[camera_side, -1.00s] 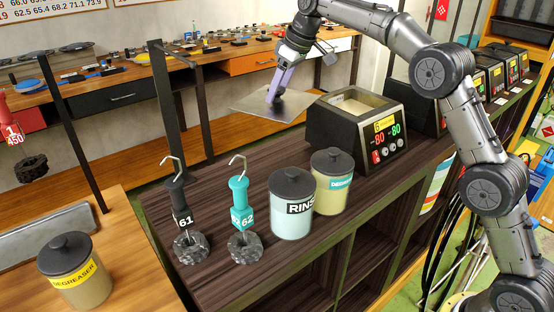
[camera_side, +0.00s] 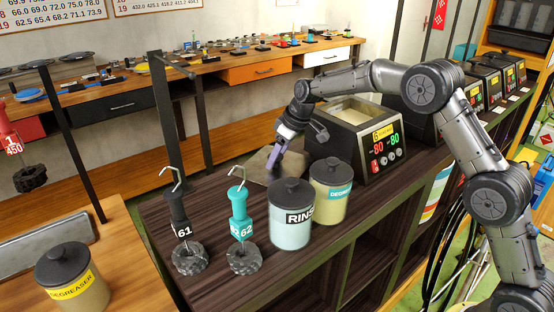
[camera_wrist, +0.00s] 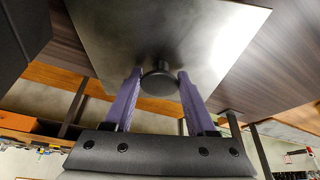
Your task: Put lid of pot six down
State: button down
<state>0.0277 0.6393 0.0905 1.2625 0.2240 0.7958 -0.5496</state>
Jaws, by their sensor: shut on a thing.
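The lid of pot six is a flat grey metal plate (camera_side: 262,163) with a round dark knob (camera_wrist: 159,82). My gripper (camera_side: 279,172) has its purple fingers on either side of the knob and is shut on it. In the side view the lid is low, at the dark bench top, left of pot six. I cannot tell whether it touches the bench. Pot six (camera_side: 372,150) is a dark box with a yellow "6" label and red and green 80 displays; its top is open and shows pale wax (camera_side: 352,111).
The RINSE jar (camera_side: 291,230) and a yellowish jar (camera_side: 329,205) stand close in front of my gripper. Hooked handles marked 61 (camera_side: 180,216) and 62 (camera_side: 239,214) stand to the left. A dark post (camera_side: 183,110) rises behind. Bare bench (camera_side: 215,190) shows left of the lid.

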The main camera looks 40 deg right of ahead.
jog(key=shift+f, duration=0.4)
jog(key=shift+f, duration=0.2)
jog(key=shift+c, duration=1.1)
grip_release()
